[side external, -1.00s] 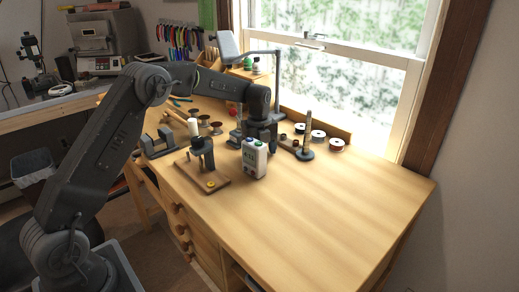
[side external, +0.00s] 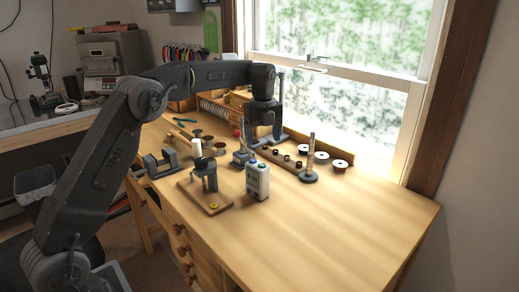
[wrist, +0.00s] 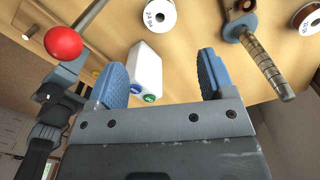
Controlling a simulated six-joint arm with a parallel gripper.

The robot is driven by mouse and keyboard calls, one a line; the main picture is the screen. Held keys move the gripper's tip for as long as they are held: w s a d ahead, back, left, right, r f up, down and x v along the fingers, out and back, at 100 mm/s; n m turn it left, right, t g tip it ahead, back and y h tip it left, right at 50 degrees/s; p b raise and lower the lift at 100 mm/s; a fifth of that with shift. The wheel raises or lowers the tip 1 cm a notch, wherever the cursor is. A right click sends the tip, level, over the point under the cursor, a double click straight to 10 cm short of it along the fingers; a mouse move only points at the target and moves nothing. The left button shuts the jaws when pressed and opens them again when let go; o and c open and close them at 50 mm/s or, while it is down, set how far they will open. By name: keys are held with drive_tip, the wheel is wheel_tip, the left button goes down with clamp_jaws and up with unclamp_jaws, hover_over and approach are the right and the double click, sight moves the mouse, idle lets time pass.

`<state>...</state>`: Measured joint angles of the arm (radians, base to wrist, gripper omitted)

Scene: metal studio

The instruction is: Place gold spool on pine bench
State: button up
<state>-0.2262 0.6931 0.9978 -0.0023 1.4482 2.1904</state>
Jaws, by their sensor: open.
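Three small spools with white flanges stand in a row at the back right of the pine bench (side external: 350,225): a far one (side external: 304,149), a middle one (side external: 322,157) and a near one (side external: 340,165). I cannot tell for sure which is gold. In the wrist view, a white-flanged spool (wrist: 158,15) is at the top middle, and another with reddish-brown winding (wrist: 305,20) is at the top right. My gripper (side external: 265,135) is above the back of the bench, left of these spools. In the wrist view its blue fingers (wrist: 162,66) are apart with no spool between them.
A tapered metal mandrel (side external: 311,155) stands upright beside the spools. A red ball (wrist: 63,43) is close on the left. The front right bench is clear.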

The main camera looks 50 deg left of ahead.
drive_tip(key=s+d+r+n+t, duration=0.2)
drive_tip(key=s+d+r+n, duration=0.3)
drive_tip(key=s, duration=0.4)
drive_tip(key=s+d+r+n+t, duration=0.1)
drive_tip(key=s+d+r+n, duration=0.3)
drive_tip(key=s+n, duration=0.35)
drive_tip(key=s+d+f+n+t, duration=0.1)
drive_tip(key=s+f+n, duration=0.2)
drive_tip(key=s, duration=0.6)
drive_tip(key=s+d+f+n+t, duration=0.1)
drive_tip(key=s+d+f+n, duration=0.1)
drive_tip(key=s+n, duration=0.5)
drive_tip(key=shift+s+d+f+t, duration=0.2)
drive_tip(key=shift+s+f+t, duration=0.1)
drive_tip(key=shift+s+f, duration=0.5)
drive_tip(key=shift+r, duration=0.1)
